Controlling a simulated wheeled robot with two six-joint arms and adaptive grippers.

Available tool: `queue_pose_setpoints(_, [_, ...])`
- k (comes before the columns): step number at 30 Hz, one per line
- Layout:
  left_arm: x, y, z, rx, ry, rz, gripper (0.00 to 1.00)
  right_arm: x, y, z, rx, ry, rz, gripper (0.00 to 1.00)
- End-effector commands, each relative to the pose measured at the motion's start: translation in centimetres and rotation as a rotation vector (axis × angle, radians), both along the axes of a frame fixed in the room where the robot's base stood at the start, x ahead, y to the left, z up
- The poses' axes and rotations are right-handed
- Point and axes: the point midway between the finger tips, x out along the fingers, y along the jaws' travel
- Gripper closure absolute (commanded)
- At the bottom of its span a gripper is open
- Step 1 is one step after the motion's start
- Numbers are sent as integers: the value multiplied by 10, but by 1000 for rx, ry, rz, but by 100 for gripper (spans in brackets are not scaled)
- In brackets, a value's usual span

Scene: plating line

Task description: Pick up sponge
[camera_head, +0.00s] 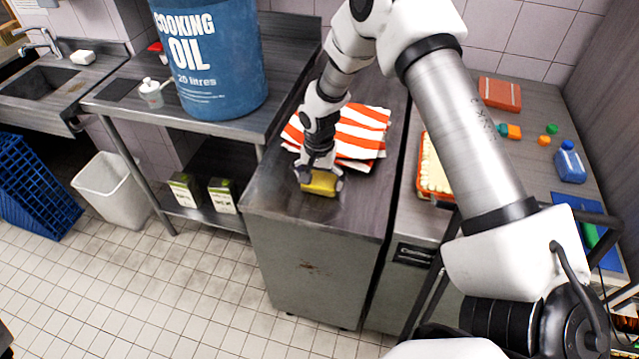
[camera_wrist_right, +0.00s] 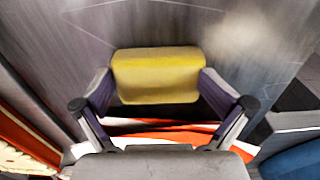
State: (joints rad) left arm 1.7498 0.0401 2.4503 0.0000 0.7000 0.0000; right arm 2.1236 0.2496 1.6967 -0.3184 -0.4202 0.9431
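The yellow sponge (camera_head: 320,183) is at the front of the dark counter, near its front edge. It also shows in the right wrist view (camera_wrist_right: 157,75), between the two fingers. My right gripper (camera_head: 319,178) points down at it, with one finger against each short side. The right wrist view shows the gripper (camera_wrist_right: 158,84) closed onto the sponge. I cannot tell whether the sponge still touches the counter. My left gripper is not in view.
An orange-and-white striped cloth (camera_head: 362,136) lies behind the sponge. A large blue oil drum (camera_head: 212,60) stands on the table to the left. An orange tray (camera_head: 421,180) is on the counter to the right. The counter (camera_head: 270,190) left of the sponge is clear.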

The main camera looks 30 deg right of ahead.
Motion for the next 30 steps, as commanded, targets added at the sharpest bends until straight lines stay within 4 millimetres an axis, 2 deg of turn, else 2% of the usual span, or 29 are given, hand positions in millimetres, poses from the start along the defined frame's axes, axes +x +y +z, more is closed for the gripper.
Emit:
queue_pose_setpoints(1, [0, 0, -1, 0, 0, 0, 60, -7, 0, -6, 1, 19, 2, 27])
queue_pose_setpoints(6, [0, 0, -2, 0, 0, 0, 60, -8, 0, -7, 2, 23, 2, 27])
queue_pose_setpoints(13, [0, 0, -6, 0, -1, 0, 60, -8, 1, 0, 2, 23, 2, 27])
queue_pose_setpoints(15, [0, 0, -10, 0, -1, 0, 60, -7, 1, 6, 2, 21, 2, 39])
queue_pose_setpoints(16, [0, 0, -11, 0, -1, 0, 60, -7, 1, 9, 2, 20, 1, 41])
queue_pose_setpoints(17, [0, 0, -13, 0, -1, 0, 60, -7, 1, 13, 1, 18, 1, 51])
queue_pose_setpoints(18, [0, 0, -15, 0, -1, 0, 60, -6, 1, 19, 1, 17, 1, 68])
queue_pose_setpoints(20, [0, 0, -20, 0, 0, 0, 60, -5, 1, 28, 2, 15, 2, 93])
queue_pose_setpoints(21, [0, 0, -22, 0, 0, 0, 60, -13, 4, 29, 2, 20, 4, 100])
queue_pose_setpoints(26, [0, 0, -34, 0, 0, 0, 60, -46, 19, 32, 1, 17, 4, 100])
queue_pose_setpoints(30, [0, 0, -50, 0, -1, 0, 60, -83, 36, 35, 0, 14, 5, 100])
